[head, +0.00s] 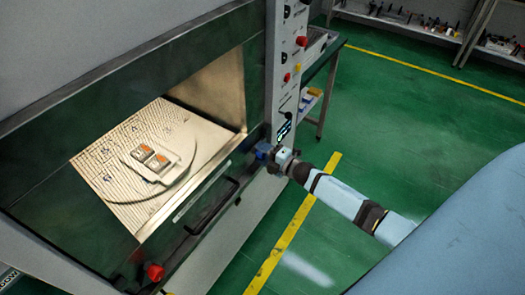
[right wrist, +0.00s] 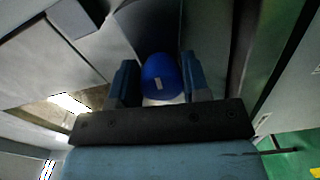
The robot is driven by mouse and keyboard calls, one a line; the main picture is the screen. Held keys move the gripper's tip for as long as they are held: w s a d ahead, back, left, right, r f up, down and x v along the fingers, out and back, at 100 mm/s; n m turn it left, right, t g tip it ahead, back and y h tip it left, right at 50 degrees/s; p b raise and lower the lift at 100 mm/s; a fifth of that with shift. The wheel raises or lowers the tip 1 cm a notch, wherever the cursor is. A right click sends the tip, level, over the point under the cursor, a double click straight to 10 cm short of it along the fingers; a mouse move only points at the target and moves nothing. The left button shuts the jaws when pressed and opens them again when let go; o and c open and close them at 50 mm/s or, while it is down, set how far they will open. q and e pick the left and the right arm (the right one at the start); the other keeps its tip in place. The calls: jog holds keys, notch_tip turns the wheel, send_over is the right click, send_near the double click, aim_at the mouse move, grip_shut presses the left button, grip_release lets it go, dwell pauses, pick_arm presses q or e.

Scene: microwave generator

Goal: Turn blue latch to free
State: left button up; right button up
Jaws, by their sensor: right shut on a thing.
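The blue latch (right wrist: 162,77) is a rounded blue knob with a small pale mark, between the two fingers of my right gripper (right wrist: 161,84) in the right wrist view. The gripper is shut on it. In the head view my right gripper (head: 274,153) is at the right end of the microwave generator's front, beside the chamber opening, and the blue latch (head: 263,150) shows only as a small blue patch there. The latch's exact turn angle is hard to tell. My left gripper is not in view.
A red knob (head: 155,272) sits at the front's lower left, and a black handle (head: 212,206) runs along it. Inside the chamber is a tray (head: 126,154) with orange-marked parts. A control panel (head: 291,60) with buttons rises above the latch. Green floor is clear at right.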

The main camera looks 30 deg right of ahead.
jog(key=m+p, duration=0.2)
jog(key=m, duration=0.4)
jog(key=shift+m, duration=0.3)
jog(key=shift+s+f+m+p, duration=0.15)
jog(key=shift+m+p, duration=0.3)
jog(key=shift+m, duration=1.75)
jog(key=shift+a, duration=0.1)
jog(key=o, duration=0.9)
jog(key=b+v, duration=0.1)
jog(key=v, duration=1.2)
jog(key=shift+s+d, duration=0.25)
jog(key=shift+s, duration=0.05)
